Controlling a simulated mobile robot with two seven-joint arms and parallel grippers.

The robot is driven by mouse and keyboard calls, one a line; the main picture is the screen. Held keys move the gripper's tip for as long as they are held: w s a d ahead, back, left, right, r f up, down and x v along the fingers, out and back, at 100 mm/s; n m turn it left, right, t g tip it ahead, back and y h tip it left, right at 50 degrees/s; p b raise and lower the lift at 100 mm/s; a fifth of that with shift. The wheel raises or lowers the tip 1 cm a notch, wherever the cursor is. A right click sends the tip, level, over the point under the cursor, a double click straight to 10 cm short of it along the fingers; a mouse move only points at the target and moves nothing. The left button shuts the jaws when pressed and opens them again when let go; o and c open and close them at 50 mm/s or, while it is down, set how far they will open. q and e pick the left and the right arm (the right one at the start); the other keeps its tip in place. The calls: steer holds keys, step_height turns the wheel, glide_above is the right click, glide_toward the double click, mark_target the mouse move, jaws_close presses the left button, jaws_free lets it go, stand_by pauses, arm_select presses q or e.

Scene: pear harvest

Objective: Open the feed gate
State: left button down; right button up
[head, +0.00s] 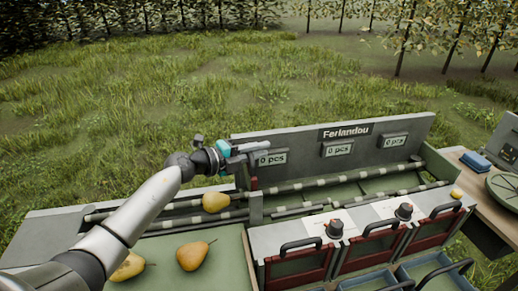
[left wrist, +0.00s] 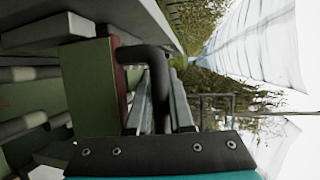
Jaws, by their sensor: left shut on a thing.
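The feed gate (head: 243,180) is an upright panel with a red edge, standing across the roller lane left of the centre of the machine. In the left wrist view the gate (left wrist: 92,95) shows its greenish face, red edge and a dark bent handle (left wrist: 143,55). My left gripper (head: 258,148) is at the top of the gate. It is shut on the handle, which lies between its fingers in the left wrist view (left wrist: 160,105). A yellow pear (head: 215,202) lies on the rollers just left of the gate. My right gripper is out of view.
Two pears (head: 193,256) lie on the green tray (head: 221,244) at front left. A grey back panel (head: 385,133) with displays reading "0 pcs" stands behind the lanes. Red-framed doors (head: 297,267) and blue bins (head: 437,268) are in front. A wooden side table (head: 464,165) is at right.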

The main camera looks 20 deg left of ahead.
arm_select(q)
steer(key=shift+a+r, duration=0.1)
steer(key=shift+r, duration=0.15)
steer(key=c, duration=1.1)
jaws_free()
steer(key=shift+f, duration=0.1)
steer(key=v, duration=1.5)
steer(key=shift+s, duration=0.1)
steer(key=shift+a, duration=0.1)
steer(key=shift+p, duration=0.35)
